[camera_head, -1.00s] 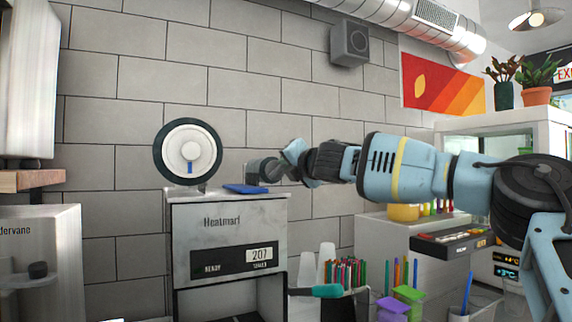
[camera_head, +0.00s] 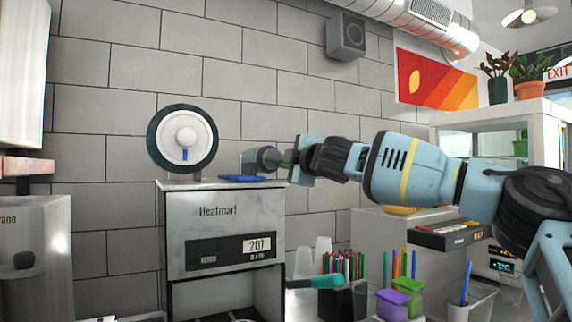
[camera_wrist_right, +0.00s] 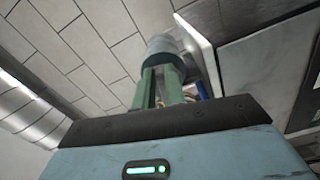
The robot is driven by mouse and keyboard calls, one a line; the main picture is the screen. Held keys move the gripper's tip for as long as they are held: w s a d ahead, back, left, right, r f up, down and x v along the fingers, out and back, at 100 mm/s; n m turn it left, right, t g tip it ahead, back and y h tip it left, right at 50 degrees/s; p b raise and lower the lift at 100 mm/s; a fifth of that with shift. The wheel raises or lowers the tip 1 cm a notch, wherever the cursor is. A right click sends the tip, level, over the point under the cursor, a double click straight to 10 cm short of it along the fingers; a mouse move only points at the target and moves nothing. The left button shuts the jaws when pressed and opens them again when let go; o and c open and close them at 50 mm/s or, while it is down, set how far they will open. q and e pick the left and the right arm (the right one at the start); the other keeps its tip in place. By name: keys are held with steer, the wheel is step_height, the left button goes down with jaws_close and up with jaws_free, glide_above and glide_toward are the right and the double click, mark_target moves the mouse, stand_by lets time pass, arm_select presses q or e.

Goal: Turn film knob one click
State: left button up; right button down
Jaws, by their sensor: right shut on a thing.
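The cup sealer (camera_head: 222,216), a pale metal box marked Heatmart, stands left of centre in the head view. The film roll (camera_head: 183,139), a white disc with a dark rim and a blue mark below its hub, stands above its top. The grey round film knob (camera_head: 262,161) is at the top right of the sealer. My right gripper (camera_head: 284,160) reaches it from the right and is shut on it. In the right wrist view the green fingers (camera_wrist_right: 158,86) close on the knob (camera_wrist_right: 164,46). My left gripper is not in view.
A blue flat piece (camera_head: 240,178) lies on the sealer's top beside the knob. A teal-gripped handle (camera_head: 328,282) sticks out at the sealer's lower right. Pens (camera_head: 343,267), purple and green boxes (camera_head: 401,298) and clear cups stand below my right arm.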

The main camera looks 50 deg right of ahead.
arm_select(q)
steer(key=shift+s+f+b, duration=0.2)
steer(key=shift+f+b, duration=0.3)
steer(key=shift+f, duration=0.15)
arm_select(e)
steer(key=shift+a+f+m, duration=0.1)
steer(key=shift+f+m, duration=0.1)
steer(key=shift+m, duration=0.55)
steer(key=shift+f+m, duration=0.15)
steer(key=shift+m, duration=0.6)
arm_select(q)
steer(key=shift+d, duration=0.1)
arm_select(e)
steer(key=c, duration=1.5)
jaws_free()
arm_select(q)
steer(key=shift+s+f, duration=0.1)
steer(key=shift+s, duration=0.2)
arm_select(e)
steer(key=shift+o, duration=0.2)
